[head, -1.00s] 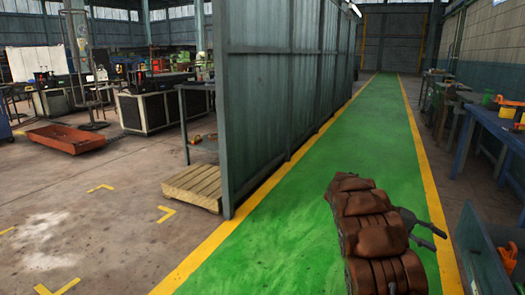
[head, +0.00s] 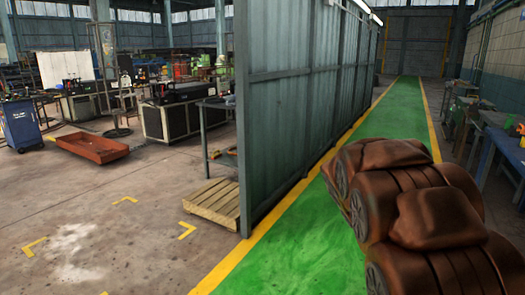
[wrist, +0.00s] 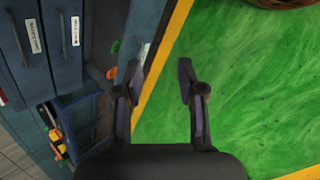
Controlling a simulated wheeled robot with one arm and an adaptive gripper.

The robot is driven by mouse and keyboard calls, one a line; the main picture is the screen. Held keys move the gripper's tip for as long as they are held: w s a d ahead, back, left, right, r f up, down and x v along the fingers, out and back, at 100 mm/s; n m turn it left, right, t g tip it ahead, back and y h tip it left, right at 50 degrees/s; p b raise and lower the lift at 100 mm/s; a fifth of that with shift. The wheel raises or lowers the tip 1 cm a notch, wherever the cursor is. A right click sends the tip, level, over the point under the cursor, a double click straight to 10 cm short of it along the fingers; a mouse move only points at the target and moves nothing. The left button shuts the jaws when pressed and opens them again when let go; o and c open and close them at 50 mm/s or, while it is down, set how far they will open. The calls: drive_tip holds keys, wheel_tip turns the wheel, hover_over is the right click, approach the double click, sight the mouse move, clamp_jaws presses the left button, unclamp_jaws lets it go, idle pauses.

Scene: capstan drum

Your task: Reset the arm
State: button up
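My arm shows as brown, jointed links at the lower right of the head view, folded close to the camera. My gripper (wrist: 159,68) shows in the wrist view with its two dark fingers spread apart. Nothing is between the fingers. They are above the floor, over the yellow line (wrist: 155,70) at the edge of the green walkway (wrist: 235,90). The gripper itself is out of the head view.
Blue drawers (wrist: 65,40) stand left of the gripper in the wrist view. In the head view, a grey metal partition (head: 300,90) runs along the green walkway (head: 398,110), with a wooden pallet (head: 213,200) at its foot. Benches (head: 490,130) line the right.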

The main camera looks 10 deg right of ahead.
drive_tip(key=s+a+r+n+t+y+p, duration=0.1)
drive_tip(key=s+a+r+p, duration=0.3)
drive_tip(key=a, duration=0.4)
drive_tip(key=s+a+r+n+t+y+p, duration=0.1)
drive_tip(key=s+a+r+y+p, duration=0.1)
drive_tip(key=s+a+r+p, duration=0.2)
drive_tip(key=s+a+r+n+t+y+p, duration=0.1)
drive_tip(key=s+a+r+n+y+p, duration=0.1)
drive_tip(key=s+a+r+p, duration=0.2)
drive_tip(key=s+a+p, duration=0.3)
drive_tip(key=a, duration=0.4)
drive_tip(key=shift+a+r+y, duration=0.3)
drive_tip(key=shift+r, duration=0.1)
drive_tip(key=shift+d, duration=0.15)
